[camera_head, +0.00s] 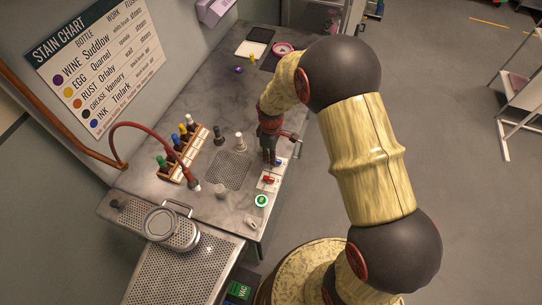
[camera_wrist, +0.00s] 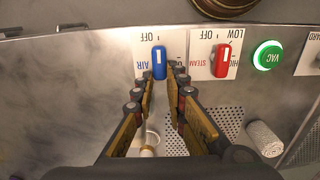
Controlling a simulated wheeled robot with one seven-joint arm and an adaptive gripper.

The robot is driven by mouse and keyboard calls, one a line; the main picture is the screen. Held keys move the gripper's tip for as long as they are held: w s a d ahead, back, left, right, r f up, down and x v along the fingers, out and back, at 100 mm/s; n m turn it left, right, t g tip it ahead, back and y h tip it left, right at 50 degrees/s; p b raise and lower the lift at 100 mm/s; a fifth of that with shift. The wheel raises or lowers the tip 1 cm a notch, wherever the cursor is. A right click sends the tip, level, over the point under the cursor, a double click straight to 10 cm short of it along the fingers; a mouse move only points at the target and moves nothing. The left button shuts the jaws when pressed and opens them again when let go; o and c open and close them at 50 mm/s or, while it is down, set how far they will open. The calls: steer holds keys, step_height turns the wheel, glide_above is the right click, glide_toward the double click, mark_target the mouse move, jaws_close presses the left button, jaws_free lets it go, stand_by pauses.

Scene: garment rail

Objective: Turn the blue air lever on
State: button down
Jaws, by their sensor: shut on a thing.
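The blue air lever (camera_wrist: 159,62) stands upright in the wrist view on a white plate marked AIR and OFF, its upper end close to the OFF mark. In the head view the lever (camera_head: 278,162) is small at the bench's right edge. My gripper (camera_wrist: 158,73) has one fingertip on each side of the lever's lower part and is shut on it. In the head view my gripper (camera_head: 271,159) points down at the control plates.
The red steam lever (camera_wrist: 223,60) and the green VAC button (camera_wrist: 267,55) sit right of the blue lever in the wrist view. A perforated plate (camera_head: 229,170), a bottle rack (camera_head: 182,155) and a red hose (camera_head: 155,128) are on the bench.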

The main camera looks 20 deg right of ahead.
steer(key=shift+m, duration=0.3)
steer(key=m, duration=0.3)
steer(key=shift+w+d+m+p, duration=0.25)
steer(key=shift+w+m+p, duration=0.05)
steer(key=m, duration=0.2)
steer(key=d+m, duration=0.1)
steer(key=m, duration=0.2)
steer(key=shift+w, duration=0.15)
steer(key=m, duration=0.2)
steer(key=m+p, duration=0.1)
steer(key=m, duration=0.2)
steer(key=shift+d, duration=0.35)
steer(key=shift+s+d+m, duration=0.1)
steer(key=shift+d+m, duration=0.05)
steer(key=shift+m, duration=0.75)
steer(key=shift+s+d+m, duration=0.1)
steer(key=shift+m, duration=0.8)
steer(key=c, duration=1.8)
jaws_free()
